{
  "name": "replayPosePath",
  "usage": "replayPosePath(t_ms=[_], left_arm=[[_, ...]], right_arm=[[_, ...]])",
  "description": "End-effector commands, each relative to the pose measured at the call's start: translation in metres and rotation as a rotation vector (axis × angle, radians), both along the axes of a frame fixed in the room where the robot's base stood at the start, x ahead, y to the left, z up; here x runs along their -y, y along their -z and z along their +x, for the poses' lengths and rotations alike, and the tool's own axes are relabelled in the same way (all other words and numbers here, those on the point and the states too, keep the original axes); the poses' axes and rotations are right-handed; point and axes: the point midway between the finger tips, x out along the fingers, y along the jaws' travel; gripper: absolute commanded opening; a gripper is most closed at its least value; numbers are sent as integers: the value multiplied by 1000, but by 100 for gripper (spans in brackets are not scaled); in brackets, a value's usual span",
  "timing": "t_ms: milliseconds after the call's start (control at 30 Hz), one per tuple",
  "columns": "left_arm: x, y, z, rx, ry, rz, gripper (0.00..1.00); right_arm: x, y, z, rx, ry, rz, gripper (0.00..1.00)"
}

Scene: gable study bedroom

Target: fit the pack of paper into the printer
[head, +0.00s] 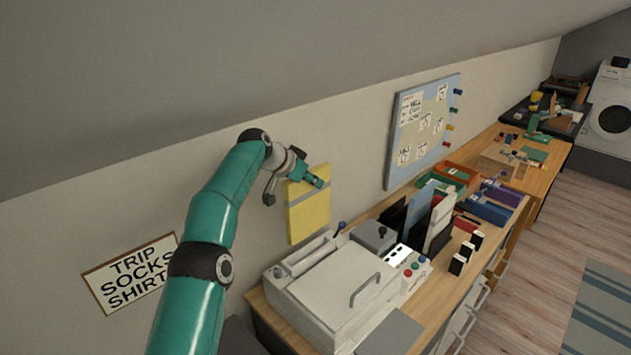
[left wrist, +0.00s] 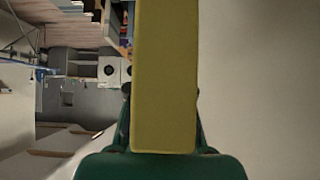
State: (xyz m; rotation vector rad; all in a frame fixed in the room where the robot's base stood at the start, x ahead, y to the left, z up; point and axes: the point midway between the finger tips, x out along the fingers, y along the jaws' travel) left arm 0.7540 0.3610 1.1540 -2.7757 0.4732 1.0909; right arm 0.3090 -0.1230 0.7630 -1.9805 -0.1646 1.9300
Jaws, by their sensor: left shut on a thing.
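The pack of paper (head: 308,216) is yellow with a grey band. It hangs upright in the air, close to the sloped room's wall and above the back left of the printer. My left gripper (head: 298,184) is shut on its upper part. In the left wrist view, the pack (left wrist: 165,75) stands edge-on between the fingers. The printer (head: 335,297) is a pale grey box with a handled lid and a long raised part along its back left. My right gripper is not in view.
A panel with coloured buttons (head: 412,268) adjoins the printer's right. Upright folders (head: 440,220), small dark blocks (head: 458,265) and coloured trays (head: 489,208) crowd the desk further right. A pinboard (head: 424,130) hangs on the wall. A lettered sign (head: 133,272) is at the left.

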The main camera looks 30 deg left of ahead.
Motion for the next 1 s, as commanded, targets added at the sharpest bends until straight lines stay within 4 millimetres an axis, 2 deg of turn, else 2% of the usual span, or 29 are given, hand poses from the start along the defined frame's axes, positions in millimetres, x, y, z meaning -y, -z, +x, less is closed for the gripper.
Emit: replayPosePath(t_ms=[67, 600, 1000], left_arm=[[-2, 0, -3, 0, 1, -1, 0], [3, 48, -2, -4, 9, -3, 0], [4, 58, -1, -4, 11, -2, 0]], right_arm=[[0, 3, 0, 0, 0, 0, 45], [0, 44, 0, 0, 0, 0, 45], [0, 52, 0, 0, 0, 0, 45]])
